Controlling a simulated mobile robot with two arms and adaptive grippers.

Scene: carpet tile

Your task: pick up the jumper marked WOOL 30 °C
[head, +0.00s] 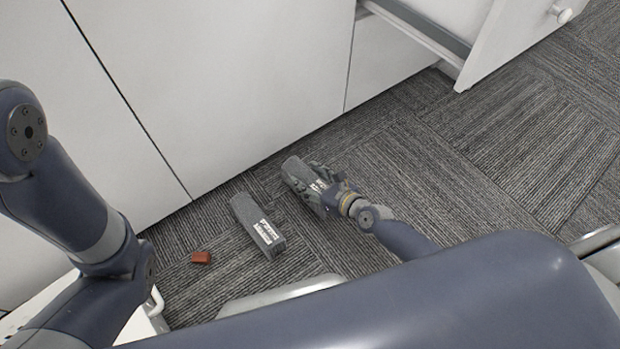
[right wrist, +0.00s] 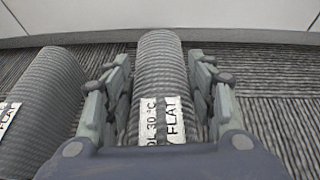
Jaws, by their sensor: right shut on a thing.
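A grey ribbed, rolled jumper (head: 294,169) lies on the carpet, held in my right gripper (head: 318,184). In the right wrist view the jumper (right wrist: 160,58) sits between the two fingers of my right gripper (right wrist: 160,85), which press on its sides. Its white label (right wrist: 168,122) reads "OL 30 °C" and "FLAT"; the start of the wording is hidden by the gripper.
A small red-brown block (head: 201,257) lies left of the second roll. White cabinet fronts (head: 230,80) stand behind, with an open drawer (head: 510,35) at the upper right. Carpet (head: 480,160) to the right is clear.

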